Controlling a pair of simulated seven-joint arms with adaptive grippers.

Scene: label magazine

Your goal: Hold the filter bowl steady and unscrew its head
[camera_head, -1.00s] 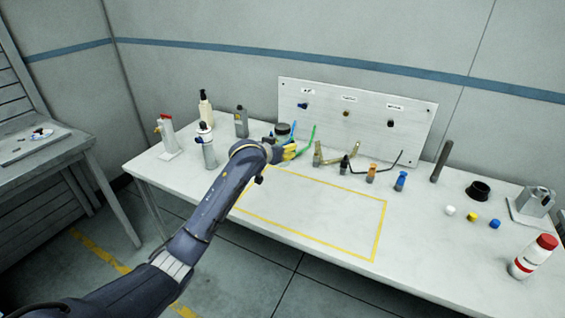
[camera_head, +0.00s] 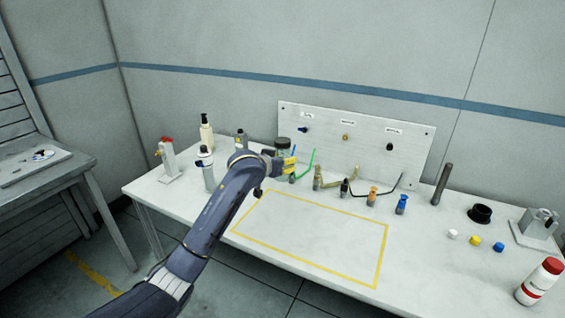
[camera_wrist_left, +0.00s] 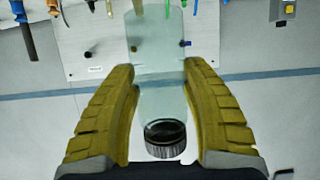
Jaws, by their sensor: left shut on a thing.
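The filter bowl is a clear, pale cylinder (camera_wrist_left: 157,75) with a dark ribbed head (camera_wrist_left: 165,138) at one end, seen in the left wrist view. The head is on the bowl. My left gripper (camera_wrist_left: 160,95) has its yellow fingers shut on the bowl, one on each side. In the head view the gripper (camera_head: 289,166) is above the back of the bench, and the dark head (camera_head: 283,142) shows just behind it. The arm and fingers hide most of the bowl there. My right gripper is not in view.
Bottles (camera_head: 206,132) and a white spray bottle (camera_head: 206,168) stand at left. Several small tools and capped parts (camera_head: 371,195) stand right of the gripper, before a labelled panel (camera_head: 365,150). A grey bracket (camera_head: 537,228) is far right. The yellow-outlined area (camera_head: 312,235) is clear.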

